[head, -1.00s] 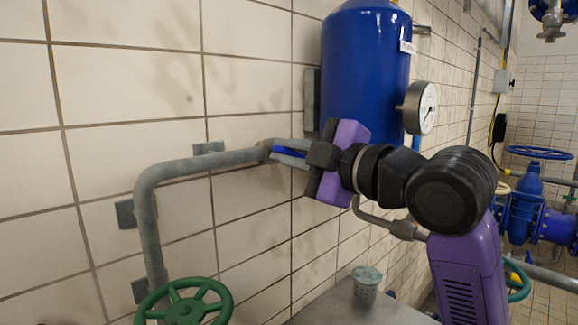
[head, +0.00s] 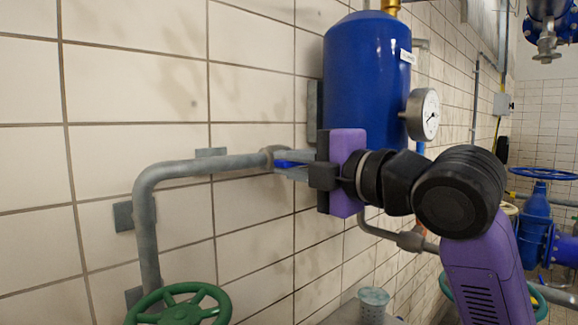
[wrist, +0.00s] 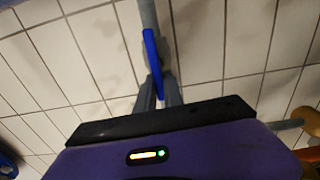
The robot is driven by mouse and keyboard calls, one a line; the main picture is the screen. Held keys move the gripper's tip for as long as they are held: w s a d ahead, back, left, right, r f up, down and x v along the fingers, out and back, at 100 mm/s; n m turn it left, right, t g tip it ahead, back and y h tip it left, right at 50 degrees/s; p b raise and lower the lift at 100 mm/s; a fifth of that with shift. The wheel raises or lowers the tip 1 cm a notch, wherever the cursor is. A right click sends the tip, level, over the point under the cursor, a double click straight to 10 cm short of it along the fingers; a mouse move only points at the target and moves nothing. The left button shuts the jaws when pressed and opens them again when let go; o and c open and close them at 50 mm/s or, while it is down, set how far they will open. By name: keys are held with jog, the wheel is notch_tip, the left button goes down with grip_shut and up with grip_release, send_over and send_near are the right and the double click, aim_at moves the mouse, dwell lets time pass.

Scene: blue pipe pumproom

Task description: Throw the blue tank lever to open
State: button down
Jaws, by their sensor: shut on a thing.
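The blue lever (head: 285,164) is on the grey pipe just left of the blue tank (head: 366,85). My gripper (head: 290,165) is shut on the lever, with its grey fingers at the pipe's end by the valve (head: 272,154). In the wrist view the blue lever (wrist: 151,55) runs up from between the fingers (wrist: 158,92) and lies along the grey pipe. The fingers and my purple gripper body hide part of the lever and the lower tank.
A green handwheel (head: 180,306) stands at the lower left. A round gauge (head: 422,114) sits on the tank's right side. The tiled wall (head: 130,90) is close behind the pipe. A grey perforated cup-shaped fitting (head: 373,302) is below my arm.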

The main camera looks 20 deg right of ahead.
jog(key=shift+a+f, duration=0.1)
jog(key=shift+f, duration=0.05)
jog(key=c, duration=1.5)
grip_release()
jog(key=b+v, duration=0.1)
jog(key=v, duration=0.7)
